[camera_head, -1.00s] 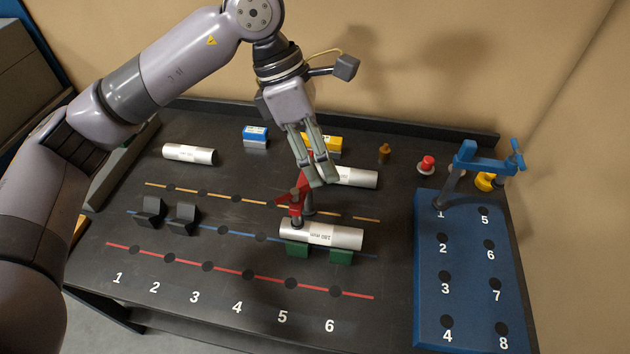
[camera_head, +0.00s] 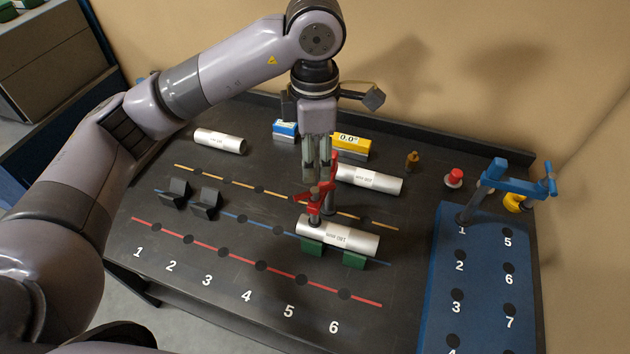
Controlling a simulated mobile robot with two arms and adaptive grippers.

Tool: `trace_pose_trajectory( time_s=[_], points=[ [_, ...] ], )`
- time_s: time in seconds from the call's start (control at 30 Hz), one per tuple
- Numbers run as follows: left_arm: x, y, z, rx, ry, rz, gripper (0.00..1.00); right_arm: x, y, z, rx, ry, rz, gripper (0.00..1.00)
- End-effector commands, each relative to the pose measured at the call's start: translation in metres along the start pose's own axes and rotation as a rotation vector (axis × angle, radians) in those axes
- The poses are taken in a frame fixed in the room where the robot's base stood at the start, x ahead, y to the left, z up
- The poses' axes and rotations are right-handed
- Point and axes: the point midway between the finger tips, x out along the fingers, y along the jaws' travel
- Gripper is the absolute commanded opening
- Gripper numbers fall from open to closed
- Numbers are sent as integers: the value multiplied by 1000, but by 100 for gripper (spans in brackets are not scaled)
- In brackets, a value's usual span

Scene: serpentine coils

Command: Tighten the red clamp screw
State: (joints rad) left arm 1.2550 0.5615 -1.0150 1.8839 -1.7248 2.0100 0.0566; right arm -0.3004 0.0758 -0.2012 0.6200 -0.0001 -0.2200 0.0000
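The red clamp (camera_head: 316,206) stands upright on the dark table, its lower end at the left part of a silver cylinder (camera_head: 345,237). The cylinder lies on two green blocks (camera_head: 312,247). My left gripper (camera_head: 318,178) points down right above the red clamp, its fingers close together and overlapping the clamp's upper part in the picture. The fingers hide the top of the clamp, so I cannot tell whether they touch or grip its screw. My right gripper is not in view.
A blue clamp (camera_head: 505,180) stands on the numbered blue board (camera_head: 480,285) at right. Another silver cylinder (camera_head: 390,184) lies behind the clamp, near a yellow display box (camera_head: 350,145). Black V-blocks (camera_head: 205,203) stand at left. A red button (camera_head: 454,178) is at the back right.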

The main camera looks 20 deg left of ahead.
Motion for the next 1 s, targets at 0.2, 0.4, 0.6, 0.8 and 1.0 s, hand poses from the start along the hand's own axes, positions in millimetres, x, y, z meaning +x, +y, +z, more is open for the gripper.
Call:
trace_pose_trajectory(
  time_s=[0.2,0.4,0.6,0.8,1.0],
  points=[
    [40,-1,-1,-2,2,-5,38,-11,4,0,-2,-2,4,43],
    [68,0,0,-2,0,-2,38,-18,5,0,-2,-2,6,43],
    [79,0,0,0,-1,0,38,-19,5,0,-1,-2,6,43],
    [79,0,0,0,-1,0,38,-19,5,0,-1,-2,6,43],
    [79,0,0,0,-1,0,27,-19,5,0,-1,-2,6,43]
  ],
)
